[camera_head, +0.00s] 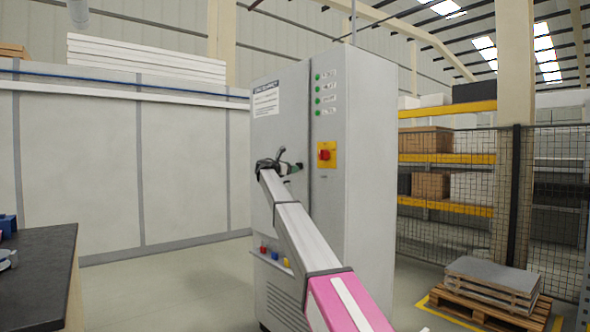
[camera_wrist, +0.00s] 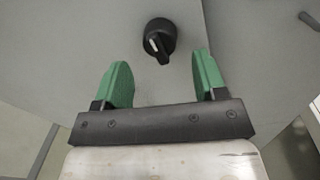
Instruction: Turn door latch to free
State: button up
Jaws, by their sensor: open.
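The door latch (camera_wrist: 159,40) is a round black knob with a raised grip and a white mark, on the grey cabinet door. In the wrist view it sits just ahead of my gripper (camera_wrist: 162,82), near the middle between the two green fingers. The fingers are apart with nothing between them, and I see no contact with the latch. In the head view my gripper (camera_head: 284,166) is at the front of the grey cabinet (camera_head: 366,160), and its wrist and fingers hide the latch there.
A red and yellow switch (camera_head: 326,155) and green lamps (camera_head: 318,93) are on the cabinet. A dark-topped bench (camera_head: 40,262) stands at the lower left. A pallet (camera_head: 487,308) with stacked sheets lies at the right, before a mesh fence. The floor left of the cabinet is clear.

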jog(key=x, duration=0.3)
jog(key=shift+w+d, duration=0.1)
jog(key=shift+d, duration=0.05)
jog(key=c, duration=0.9)
